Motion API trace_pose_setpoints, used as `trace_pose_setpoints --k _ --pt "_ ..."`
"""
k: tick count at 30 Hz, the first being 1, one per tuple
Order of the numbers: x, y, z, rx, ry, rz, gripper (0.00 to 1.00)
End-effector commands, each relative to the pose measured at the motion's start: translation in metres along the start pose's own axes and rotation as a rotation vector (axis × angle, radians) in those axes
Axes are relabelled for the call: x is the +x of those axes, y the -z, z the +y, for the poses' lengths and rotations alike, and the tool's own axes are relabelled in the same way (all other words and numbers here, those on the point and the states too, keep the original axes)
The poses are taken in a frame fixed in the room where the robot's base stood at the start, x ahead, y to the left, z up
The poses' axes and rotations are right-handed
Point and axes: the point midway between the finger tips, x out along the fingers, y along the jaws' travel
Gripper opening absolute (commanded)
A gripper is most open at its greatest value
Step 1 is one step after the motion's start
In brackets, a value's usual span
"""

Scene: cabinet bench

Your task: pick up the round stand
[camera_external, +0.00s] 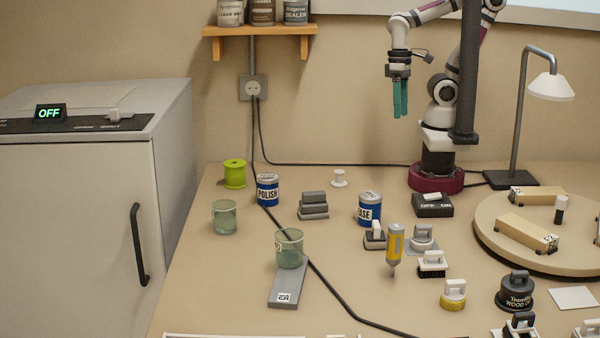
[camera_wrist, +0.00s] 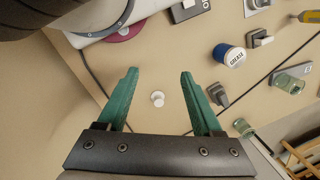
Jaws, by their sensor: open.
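A small white round stand (camera_external: 339,178) with a wide foot and a narrower top stands upright near the back of the bench, left of my arm's base. In the wrist view the white stand (camera_wrist: 157,99) shows between my two green fingers, farther off on the bench. My gripper (camera_external: 400,112) is raised high above the bench, fingers pointing down, to the right of the stand. In the wrist view my gripper (camera_wrist: 159,73) is open with nothing between its fingertips.
A grey stacked block (camera_external: 314,205), a POLISH can (camera_external: 268,190) and another blue can (camera_external: 370,208) stand in front of the stand. A black cable (camera_external: 330,164) runs behind it. A round wooden board (camera_external: 490,236) with blocks lies right. Bench around the stand is clear.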

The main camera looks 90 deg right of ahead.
Motion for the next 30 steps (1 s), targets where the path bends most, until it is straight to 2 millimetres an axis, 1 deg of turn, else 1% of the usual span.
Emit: trace_pose_setpoints --k 2,4,5,6,8,9,11,12,15,18,21,23,27,30 --pt "0.006 0.001 0.002 -0.090 -0.068 -0.040 0.67" --pt "0.018 0.004 0.007 -0.299 -0.224 -0.117 0.67" --pt "0.025 0.007 0.009 -0.425 -0.316 -0.158 0.67" --pt "0.035 0.015 0.009 -0.617 -0.452 -0.211 0.67" --pt "0.051 0.028 0.004 -0.923 -0.666 -0.284 0.67" --pt "0.063 0.036 -0.003 -1.125 -0.810 -0.326 0.67" --pt "0.083 0.047 -0.019 -1.412 -1.020 -0.381 0.67" --pt "0.097 0.051 -0.032 -1.584 -1.150 -0.411 0.67" --pt "0.129 0.053 -0.060 -1.922 -1.426 -0.462 0.67" --pt "0.152 0.050 -0.078 -2.113 -1.599 -0.488 0.67" --pt "0.161 0.053 -0.082 -2.181 -1.668 -0.500 0.67" --pt "0.165 0.062 -0.077 -2.186 -1.674 -0.503 0.67" --pt "0.175 0.097 -0.055 -2.181 -1.666 -0.509 0.67" --pt "0.182 0.119 -0.043 -2.181 -1.665 -0.506 0.67"
